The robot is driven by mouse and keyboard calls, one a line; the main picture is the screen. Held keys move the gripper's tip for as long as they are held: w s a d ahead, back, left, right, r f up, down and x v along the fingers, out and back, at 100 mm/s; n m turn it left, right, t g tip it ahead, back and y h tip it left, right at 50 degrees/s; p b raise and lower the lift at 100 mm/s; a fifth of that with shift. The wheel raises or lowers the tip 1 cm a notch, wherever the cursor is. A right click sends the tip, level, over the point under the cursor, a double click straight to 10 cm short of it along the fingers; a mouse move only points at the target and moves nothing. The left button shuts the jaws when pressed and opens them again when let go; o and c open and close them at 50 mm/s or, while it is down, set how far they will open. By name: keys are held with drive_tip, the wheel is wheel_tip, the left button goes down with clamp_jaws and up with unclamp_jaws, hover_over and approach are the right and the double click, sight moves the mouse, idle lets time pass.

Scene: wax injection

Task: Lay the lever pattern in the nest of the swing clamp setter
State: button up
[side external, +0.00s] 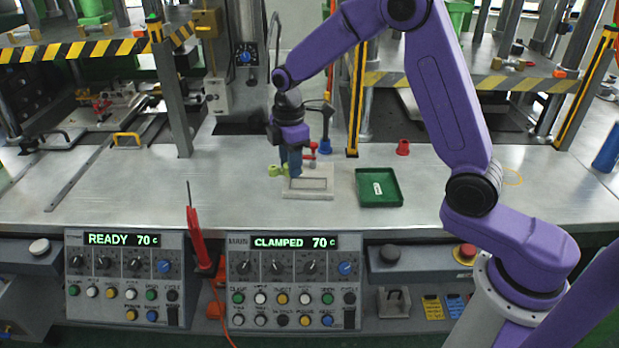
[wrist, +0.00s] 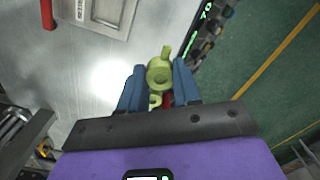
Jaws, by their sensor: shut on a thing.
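The yellow-green lever pattern (wrist: 160,74) is between the blue fingers of my gripper (wrist: 159,88) in the wrist view, a rounded hub with a narrow arm pointing away from the palm. In the side view the lever pattern (side external: 276,170) shows beside the fingertips of my gripper (side external: 292,165), low over the bench. A pale plate with a dark rectangular outline (side external: 308,192), apparently the setter, lies under and right of the fingers; part of it (wrist: 124,29) shows at the wrist view's top. The nest details and clamp state are unclear.
A green tray with a white label (side external: 378,200) lies right of the plate. A red cup (side external: 403,147) and a blue piece (side external: 325,146) stand behind. Control consoles (side external: 293,290) line the bench's front. The bench left of my gripper (side external: 130,195) is clear.

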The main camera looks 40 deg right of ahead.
drive_tip(key=shift+s+d+m, duration=0.2)
drive_tip(key=shift+d+m, duration=0.15)
drive_tip(key=shift+m, duration=0.15)
drive_tip(key=s+d+m, duration=0.6)
drive_tip(key=s+m, duration=0.1)
drive_tip(key=m, duration=0.6)
drive_tip(key=n, duration=1.3)
hover_over(310, 184)
wheel_tip(310, 184, down, 7)
drive_tip(key=shift+s+f, duration=0.15)
drive_tip(key=shift+f, duration=1.75)
drive_tip(key=o, duration=1)
drive_tip(key=shift+o, duration=0.2)
